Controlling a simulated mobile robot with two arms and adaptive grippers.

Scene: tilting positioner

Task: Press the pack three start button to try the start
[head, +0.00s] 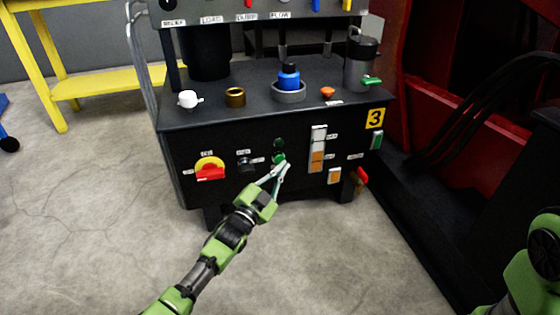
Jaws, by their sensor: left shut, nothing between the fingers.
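The black hydraulic pack (220,140) carries a yellow plate with the number 3 (375,118) at its upper right. On its front panel a green button (279,158) sits just below a darker green round piece (278,143). My left gripper (282,167) is shut and empty, with its fingertips right at the lower edge of the green button. I cannot tell whether they touch it. The small labels by the button are too blurred to read. My right gripper is not in view.
Also on the panel are a red and yellow rotary switch (209,169), a black knob (245,164) and a level gauge (318,150). A red handle (361,177) sticks out at lower right. A red structure (440,100) stands close right.

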